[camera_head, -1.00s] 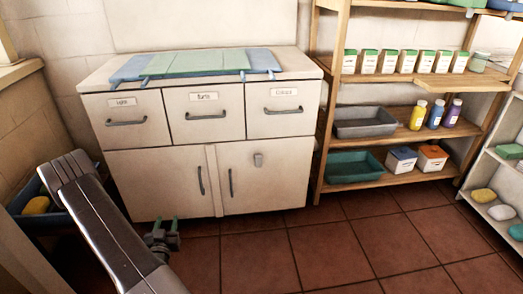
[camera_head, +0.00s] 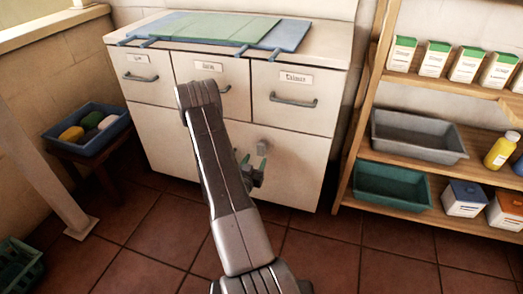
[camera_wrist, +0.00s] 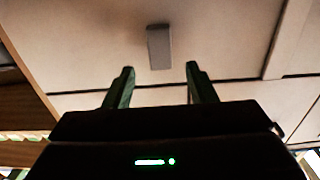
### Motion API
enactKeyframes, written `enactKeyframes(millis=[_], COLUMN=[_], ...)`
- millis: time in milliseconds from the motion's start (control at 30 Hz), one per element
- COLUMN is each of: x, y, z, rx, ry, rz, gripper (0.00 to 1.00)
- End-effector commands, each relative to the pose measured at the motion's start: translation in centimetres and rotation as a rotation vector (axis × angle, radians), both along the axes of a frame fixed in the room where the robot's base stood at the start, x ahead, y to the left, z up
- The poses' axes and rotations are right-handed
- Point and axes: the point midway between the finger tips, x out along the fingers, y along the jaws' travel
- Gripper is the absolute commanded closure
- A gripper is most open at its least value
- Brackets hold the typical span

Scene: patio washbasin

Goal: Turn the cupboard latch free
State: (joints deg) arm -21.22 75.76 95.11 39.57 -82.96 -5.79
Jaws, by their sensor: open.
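The latch is a small grey block on the right cupboard door (camera_head: 300,165), showing in the head view (camera_head: 262,146) and at the top centre of the wrist view (camera_wrist: 159,47). It looks upright, in line with the door's height. My gripper (camera_head: 254,162) is open and empty in front of that door, just below the latch in the head view. In the wrist view its two green fingers (camera_wrist: 160,68) stand apart, their tips short of the latch and to either side of it.
Three labelled drawers sit above the doors, under a top with green and blue cloths (camera_head: 215,28). A wooden shelf with trays (camera_head: 418,137) and bottles stands close on the right. A blue bin (camera_head: 88,130) is at left. The tiled floor in front is clear.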

Motion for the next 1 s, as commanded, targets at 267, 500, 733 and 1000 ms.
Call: enactKeyframes(millis=[267,500,733,1000], x=[5.3,7.4,7.7,7.7], y=[-1.8,-2.4,-2.5,-2.5], z=[-0.1,-0.1,0.0,0.0], rx=[0.0,0.0,-0.001,0.0], ry=[-0.002,0.0,0.001,0.001], rz=[-0.001,0.0,0.001,0.0], gripper=[0.49,0.49,0.49,0.84])
